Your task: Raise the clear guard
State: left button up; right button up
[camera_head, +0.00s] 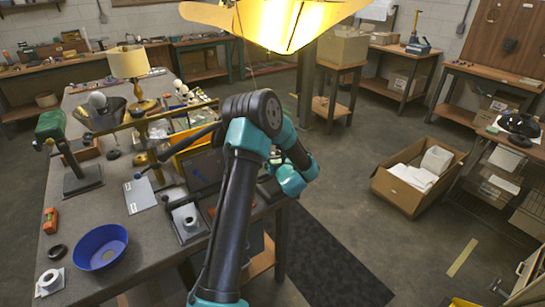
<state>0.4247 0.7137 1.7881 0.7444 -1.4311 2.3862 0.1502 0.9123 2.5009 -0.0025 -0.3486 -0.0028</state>
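I cannot make out a clear guard in the head view. A green machine head (50,124) stands on a dark post and base at the left of the grey workbench (75,210). A small grey device (187,220) with a white round part sits near the bench's front edge. My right gripper is not in view.
A blue bowl (99,247), a white roll (50,281) and an orange tool (50,220) lie at the bench's left front. A cream-shaded lamp (129,63) stands farther back. A yellow-lit lamp hangs at the top (285,22). A cardboard box (408,190) is on the open floor.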

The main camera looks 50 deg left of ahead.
pick_arm(q)
grip_shut()
jog(key=shift+r, duration=0.15)
notch_tip(320, 180, up, 10)
jog(key=shift+f, duration=0.1)
dwell(0.6)
grip_release()
jog(key=shift+d, duration=0.1)
jog(key=v, duration=1.7)
jog(key=shift+s+d+f, duration=0.1)
jog(key=shift+s, duration=0.05)
